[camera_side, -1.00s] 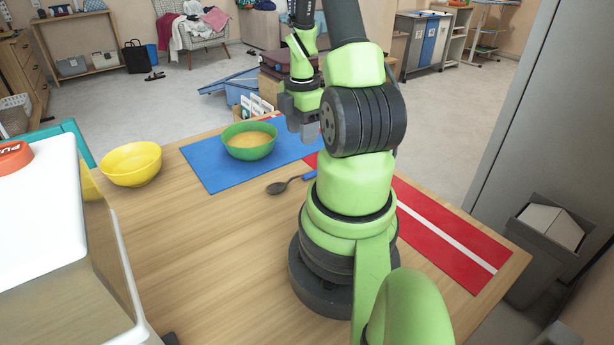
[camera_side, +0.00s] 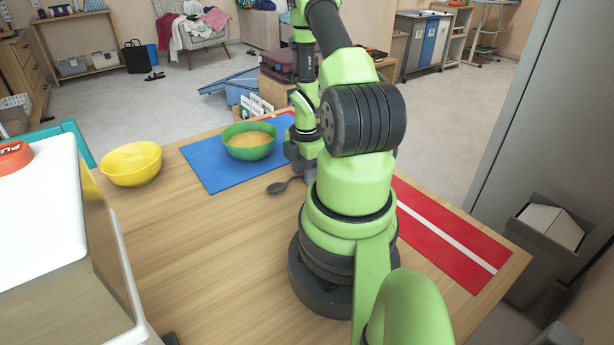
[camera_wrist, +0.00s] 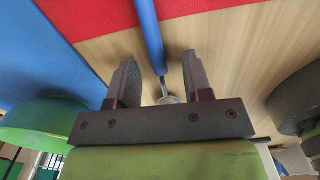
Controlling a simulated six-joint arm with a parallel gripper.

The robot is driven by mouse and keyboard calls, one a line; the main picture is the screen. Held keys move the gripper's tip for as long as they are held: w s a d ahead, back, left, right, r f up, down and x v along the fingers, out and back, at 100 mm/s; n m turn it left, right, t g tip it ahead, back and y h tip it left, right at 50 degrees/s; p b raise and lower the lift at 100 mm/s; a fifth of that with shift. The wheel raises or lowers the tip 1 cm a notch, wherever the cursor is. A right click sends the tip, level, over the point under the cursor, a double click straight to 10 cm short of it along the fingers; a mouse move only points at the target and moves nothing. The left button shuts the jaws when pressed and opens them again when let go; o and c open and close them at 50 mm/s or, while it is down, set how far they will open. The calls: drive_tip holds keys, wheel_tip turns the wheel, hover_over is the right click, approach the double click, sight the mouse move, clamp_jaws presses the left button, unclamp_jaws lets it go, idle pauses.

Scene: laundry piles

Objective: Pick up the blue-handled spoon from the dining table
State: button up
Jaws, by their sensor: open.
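The spoon lies on the wooden table. In the side view its dark bowl (camera_side: 277,187) shows, while its handle is hidden behind my gripper and arm. In the wrist view its blue handle (camera_wrist: 149,32) runs from the top edge down between the fingers, and its metal neck and part of the bowl show near the gripper body. My gripper (camera_wrist: 160,58) is open, with one finger on each side of the spoon and gaps on both sides. In the side view my gripper (camera_side: 301,160) is low, close to the tabletop at the handle end.
A green bowl (camera_side: 249,147) with tan contents stands on a blue mat (camera_side: 207,172) just left of my gripper. A red mat (camera_side: 440,243) with a white stripe lies to the right. A yellow bowl (camera_side: 131,164) stands at the left. The table's front left (camera_side: 210,260) is clear.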

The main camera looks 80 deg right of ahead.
drive_tip(key=shift+f, duration=0.1)
clamp_jaws()
idle(0.3)
